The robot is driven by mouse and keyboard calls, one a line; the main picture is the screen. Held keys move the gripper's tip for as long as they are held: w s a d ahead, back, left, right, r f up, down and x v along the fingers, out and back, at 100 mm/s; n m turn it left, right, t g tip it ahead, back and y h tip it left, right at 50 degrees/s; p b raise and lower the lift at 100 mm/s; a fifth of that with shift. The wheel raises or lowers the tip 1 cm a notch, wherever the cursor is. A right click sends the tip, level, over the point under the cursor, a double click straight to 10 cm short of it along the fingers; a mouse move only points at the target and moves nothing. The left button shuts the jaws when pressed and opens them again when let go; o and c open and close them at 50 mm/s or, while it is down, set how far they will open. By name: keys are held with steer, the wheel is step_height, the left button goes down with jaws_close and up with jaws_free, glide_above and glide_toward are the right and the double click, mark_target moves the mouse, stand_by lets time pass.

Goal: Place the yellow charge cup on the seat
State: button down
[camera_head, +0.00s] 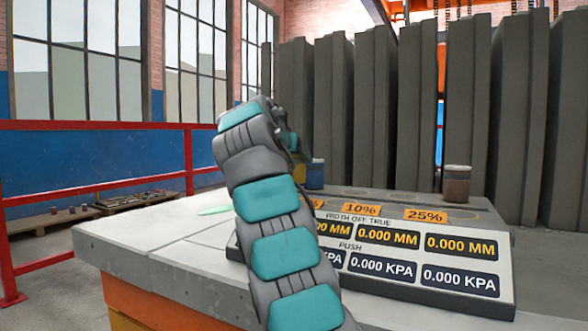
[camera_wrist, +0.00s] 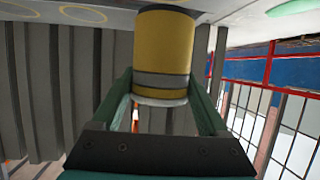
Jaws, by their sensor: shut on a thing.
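The yellow charge cup (camera_wrist: 165,48), with a grey band and pale rim, stands out large in the wrist view. My gripper (camera_wrist: 161,90) is shut on it, a green finger on each side. In the head view my arm hides most of the cup, with only a sliver of yellow (camera_head: 299,173) showing. Flat ringed spots (camera_wrist: 82,14) on the grey table top show near the cup in the wrist view. A pale green disc (camera_head: 213,211) lies on the table left of my arm. I cannot tell which mark is the seat, nor whether the cup touches the table.
A blue cup (camera_head: 315,174) and a brown cup (camera_head: 457,184) stand on the table (camera_head: 140,238) beyond the sloped readout panel (camera_head: 400,262). Tall grey slabs (camera_head: 400,110) stand behind. A red rail (camera_head: 95,125) runs at left.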

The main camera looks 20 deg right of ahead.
mark_target(294, 169)
steer(key=shift+f+b, duration=0.8)
steer(key=shift+f, duration=0.7)
steer(key=shift+f, duration=0.15)
jaws_free()
steer(key=shift+s+r, duration=0.1)
steer(key=shift+r, duration=0.1)
steer(key=v, duration=1.2)
steer(key=shift+b, duration=0.3)
steer(key=shift+f, duration=0.15)
